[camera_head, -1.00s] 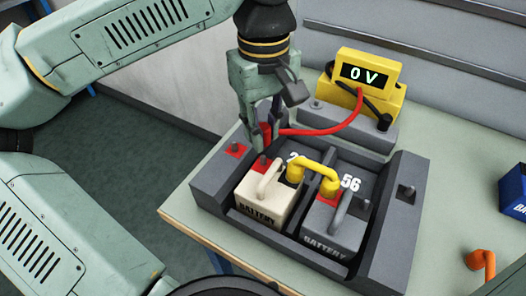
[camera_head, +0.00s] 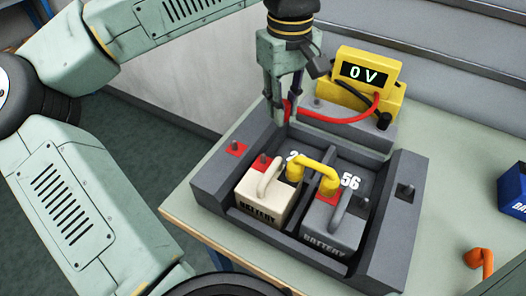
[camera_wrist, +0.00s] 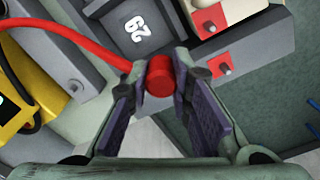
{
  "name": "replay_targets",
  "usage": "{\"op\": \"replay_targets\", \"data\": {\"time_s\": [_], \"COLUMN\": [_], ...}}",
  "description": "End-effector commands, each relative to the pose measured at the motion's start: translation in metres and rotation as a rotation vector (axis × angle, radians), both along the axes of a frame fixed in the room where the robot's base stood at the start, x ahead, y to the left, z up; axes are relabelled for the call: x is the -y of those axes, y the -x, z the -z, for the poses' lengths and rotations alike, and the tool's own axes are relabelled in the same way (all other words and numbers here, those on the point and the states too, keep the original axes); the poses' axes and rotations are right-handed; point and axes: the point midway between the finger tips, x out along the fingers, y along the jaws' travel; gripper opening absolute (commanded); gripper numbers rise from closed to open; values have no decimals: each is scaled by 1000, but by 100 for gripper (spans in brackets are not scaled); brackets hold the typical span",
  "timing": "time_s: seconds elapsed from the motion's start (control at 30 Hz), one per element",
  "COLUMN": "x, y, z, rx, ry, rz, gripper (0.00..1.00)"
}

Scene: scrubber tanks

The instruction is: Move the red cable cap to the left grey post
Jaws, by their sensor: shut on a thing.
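My gripper (camera_head: 279,112) is shut on the red cable cap (camera_wrist: 160,78), which sits between its two fingertips in the wrist view. In the head view the cap (camera_head: 287,110) is partly hidden by the fingers, above the far left part of the dark battery tray. The red cable (camera_head: 335,120) runs from it to the yellow meter. A short grey post (camera_head: 317,102) stands bare at the left end of the grey block below the meter, to the right of my gripper. It also shows in the wrist view (camera_wrist: 74,86), left of the cap.
The meter (camera_head: 368,80) reads 0 V. A black cap (camera_head: 384,121) sits at the block's right end. The tray (camera_head: 212,185) holds a white battery (camera_head: 262,198) and a grey battery (camera_head: 335,225), joined by a yellow link (camera_head: 316,163). A post on a red square (camera_head: 236,149) is uncovered.

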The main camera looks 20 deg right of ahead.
Motion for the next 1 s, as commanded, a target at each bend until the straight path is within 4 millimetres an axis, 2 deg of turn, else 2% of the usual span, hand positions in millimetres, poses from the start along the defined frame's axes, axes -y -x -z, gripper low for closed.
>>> {"op": "replay_targets", "data": {"time_s": [1.0], "x": [135], "y": [-93], "z": [0], "rx": [0], "ry": [0], "rz": [0], "gripper": [0]}}
